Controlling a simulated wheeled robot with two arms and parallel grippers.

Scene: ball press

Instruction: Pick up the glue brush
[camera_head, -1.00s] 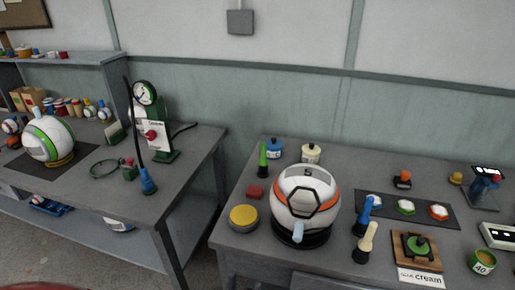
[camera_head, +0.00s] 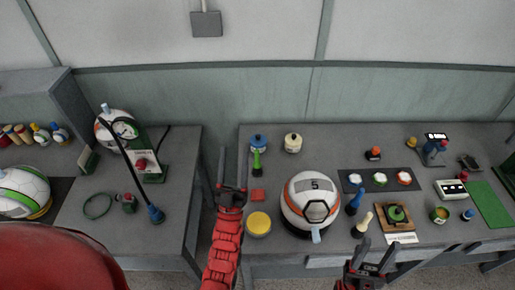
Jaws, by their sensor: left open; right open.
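No tool is marked as the glue brush. Three upright handled tools with dark lower ends stand on the right bench: a green one (camera_head: 257,161) in front of the pots, a blue one (camera_head: 354,201) and a cream one (camera_head: 363,223) right of the ball. I cannot tell which is the glue brush. My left gripper (camera_head: 232,188) is open and empty at the right bench's left edge, below and left of the green tool. My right gripper (camera_head: 376,252) is open and empty at the front edge, just below the cream tool.
A white, orange and black ball (camera_head: 309,190) stands between my grippers. A yellow disc (camera_head: 258,223), red block (camera_head: 258,195), blue pot (camera_head: 258,142) and cream pot (camera_head: 293,143) are nearby. A wooden board (camera_head: 382,218) lies right of the cream tool. A gap separates the benches.

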